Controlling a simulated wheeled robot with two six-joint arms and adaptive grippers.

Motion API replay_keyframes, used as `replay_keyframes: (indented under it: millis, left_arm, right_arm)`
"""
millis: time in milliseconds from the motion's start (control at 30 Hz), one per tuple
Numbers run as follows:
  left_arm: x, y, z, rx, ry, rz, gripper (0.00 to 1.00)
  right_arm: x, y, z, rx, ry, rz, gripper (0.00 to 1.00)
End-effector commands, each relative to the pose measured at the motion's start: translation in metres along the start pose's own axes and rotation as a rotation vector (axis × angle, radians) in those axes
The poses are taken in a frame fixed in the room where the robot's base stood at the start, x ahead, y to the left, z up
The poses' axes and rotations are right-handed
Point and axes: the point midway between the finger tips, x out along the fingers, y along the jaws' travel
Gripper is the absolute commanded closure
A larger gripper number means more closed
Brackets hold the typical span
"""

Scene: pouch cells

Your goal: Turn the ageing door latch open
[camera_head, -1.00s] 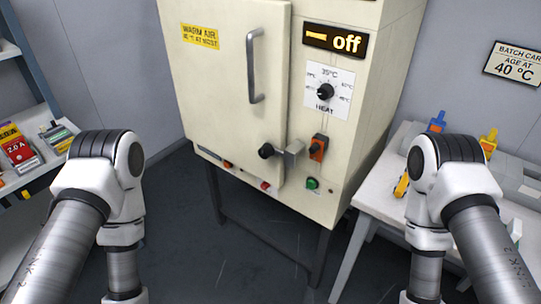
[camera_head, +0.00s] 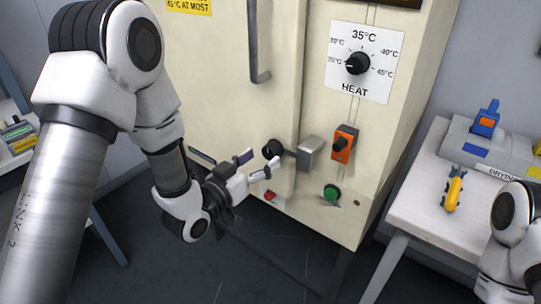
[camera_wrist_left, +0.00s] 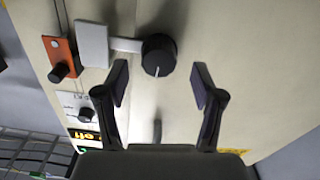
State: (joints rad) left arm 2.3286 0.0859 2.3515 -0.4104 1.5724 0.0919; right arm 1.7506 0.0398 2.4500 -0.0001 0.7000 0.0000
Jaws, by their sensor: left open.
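The latch of the ageing door (camera_head: 215,75) has a black round knob (camera_head: 272,148) joined by a short bar to a grey metal block (camera_head: 309,153) at the door's edge. My left gripper (camera_head: 258,162) is open, just left of and below the knob. In the left wrist view the knob (camera_wrist_left: 158,52) lies ahead of the gap between the two open fingers (camera_wrist_left: 161,80), apparently apart from them. The bar (camera_wrist_left: 125,45) runs level to the block (camera_wrist_left: 93,45). My right gripper is out of view; only part of that arm shows.
A vertical door handle (camera_head: 257,45) is above the latch. An orange switch (camera_head: 343,144), a heat dial (camera_head: 357,63) and a green button (camera_head: 332,194) are to its right. A white table (camera_head: 425,205) holds a yellow tool (camera_head: 454,190) at right.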

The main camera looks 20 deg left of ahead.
Motion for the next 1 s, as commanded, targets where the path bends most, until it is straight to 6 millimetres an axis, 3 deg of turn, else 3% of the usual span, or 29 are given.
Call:
replay_keyframes:
  millis: [200, 467, 600, 667, 1000]
  left_arm:
    - [0.031, 0.001, 0.001, 0.000, -0.001, 0.001, 0.32]
    - [0.034, 0.000, 0.001, -0.002, -0.002, -0.001, 0.32]
    - [0.034, 0.000, 0.001, -0.002, -0.003, -0.001, 0.81]
    - [0.034, 0.000, 0.001, -0.002, -0.002, -0.001, 1.00]
    - [0.042, -0.003, 0.001, 0.022, 0.000, 0.000, 1.00]
  right_arm:
    - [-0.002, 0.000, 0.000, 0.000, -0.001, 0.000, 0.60]
    - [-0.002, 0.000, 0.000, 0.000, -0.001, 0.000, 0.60]
    - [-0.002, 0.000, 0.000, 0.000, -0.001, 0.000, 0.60]
    - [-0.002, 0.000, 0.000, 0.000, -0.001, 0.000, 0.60]
    - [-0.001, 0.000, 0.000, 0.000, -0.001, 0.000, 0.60]
